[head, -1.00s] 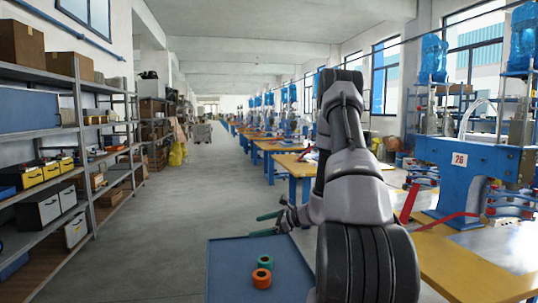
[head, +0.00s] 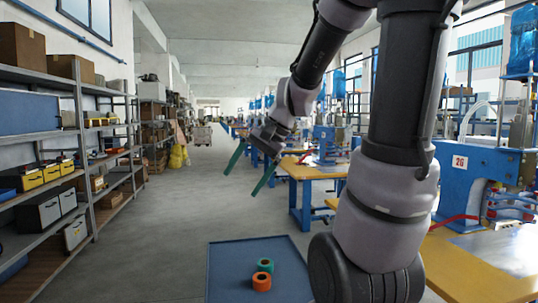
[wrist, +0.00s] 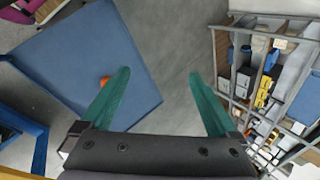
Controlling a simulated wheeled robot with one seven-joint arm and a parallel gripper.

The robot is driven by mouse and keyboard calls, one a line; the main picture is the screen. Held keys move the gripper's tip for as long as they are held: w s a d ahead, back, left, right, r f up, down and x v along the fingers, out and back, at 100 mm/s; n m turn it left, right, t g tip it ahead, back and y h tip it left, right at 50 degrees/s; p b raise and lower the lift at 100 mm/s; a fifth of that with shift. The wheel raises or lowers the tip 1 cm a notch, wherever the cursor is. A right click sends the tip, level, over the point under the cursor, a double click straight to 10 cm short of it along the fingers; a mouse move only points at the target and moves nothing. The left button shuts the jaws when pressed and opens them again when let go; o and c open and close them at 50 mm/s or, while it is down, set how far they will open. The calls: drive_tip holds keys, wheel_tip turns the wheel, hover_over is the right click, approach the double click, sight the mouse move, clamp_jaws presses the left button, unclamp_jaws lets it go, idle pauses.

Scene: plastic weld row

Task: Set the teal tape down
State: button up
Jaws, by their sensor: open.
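The teal tape (head: 265,265) is a small roll lying on the blue surface (head: 225,284) in the head view. It is just behind an orange tape roll (head: 262,281), so close that I cannot tell whether they touch. My gripper (head: 243,184) is open and empty, raised well above the blue surface, its green fingers pointing down and left. The orange roll (wrist: 104,80) shows there beside the left finger; the teal tape cannot be made out and may be behind that finger.
Metal shelves (head: 85,130) with boxes line the left side. Blue machines (head: 478,175) and yellow-topped tables (head: 318,170) line the right. The grey aisle floor (head: 180,210) between them is clear.

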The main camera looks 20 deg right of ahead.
drive_tip(key=s+d+r+n+t+h, duration=0.3)
drive_tip(key=s+r, duration=0.3)
drive_tip(key=s, duration=0.2)
drive_tip(key=shift+s+r+n+t, duration=0.15)
drive_tip(key=shift+r+n+t, duration=0.15)
drive_tip(key=shift+n, duration=0.1)
